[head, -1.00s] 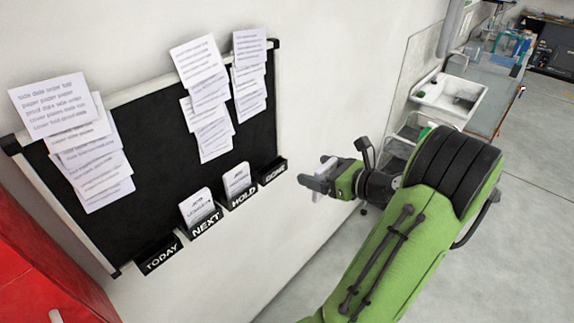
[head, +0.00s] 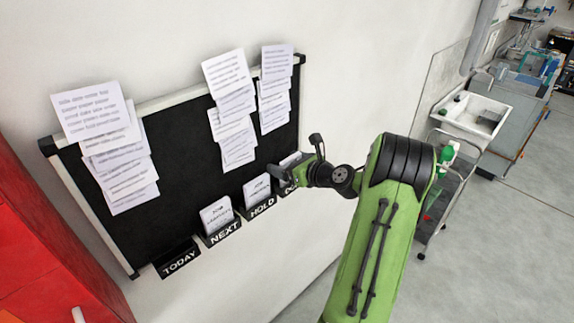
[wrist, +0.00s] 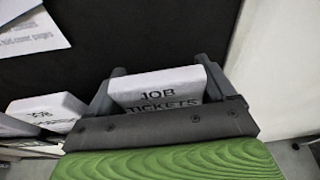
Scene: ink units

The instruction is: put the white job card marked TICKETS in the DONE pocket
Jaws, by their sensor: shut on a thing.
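The white job card marked JOB TICKETS (wrist: 160,88) is upright between my gripper's fingers (wrist: 163,92) in the wrist view. In the head view my gripper (head: 290,176) is at the DONE pocket (head: 286,189), at the board's lower right corner, and covers most of that pocket. The card's white top (head: 290,158) shows just above the gripper. My gripper is shut on the card. The card's lower edge is hidden, so I cannot tell whether it is inside the pocket.
The black board (head: 190,150) carries pinned paper sheets (head: 228,95). The NEXT pocket (head: 224,233) and HOLD pocket (head: 262,207) each hold a white card; the TODAY pocket (head: 178,262) looks empty. A red cabinet (head: 45,250) stands left. A sink (head: 472,115) and trolley (head: 445,185) stand right.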

